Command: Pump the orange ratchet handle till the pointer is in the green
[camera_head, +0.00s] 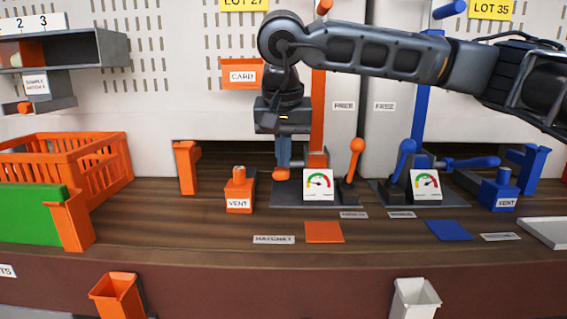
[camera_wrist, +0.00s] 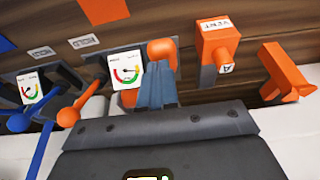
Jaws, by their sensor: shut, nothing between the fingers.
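The orange ratchet handle (camera_head: 281,174) shows as a rounded orange grip just below my gripper, left of the white gauge (camera_head: 318,184). In the wrist view the orange grip (camera_wrist: 162,50) lies just beyond my fingertips. My gripper (camera_head: 283,158) points down with its fingers together and empty. The fingertips are at or just above the grip; I cannot tell whether they touch. The gauge (camera_wrist: 128,76) has a red, yellow and green arc. Its dark pointer seems to lie toward the red side, outside the green, though it is small. My gripper hides part of the handle's lever.
An orange upright lever (camera_head: 356,150) stands right of the gauge, with a blue set (camera_head: 405,155) and second gauge (camera_head: 427,184) further right. The orange VENT block (camera_head: 239,190) and an orange post (camera_head: 186,167) stand left. An orange crate (camera_head: 119,165) is further left. The counter's front is mostly clear.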

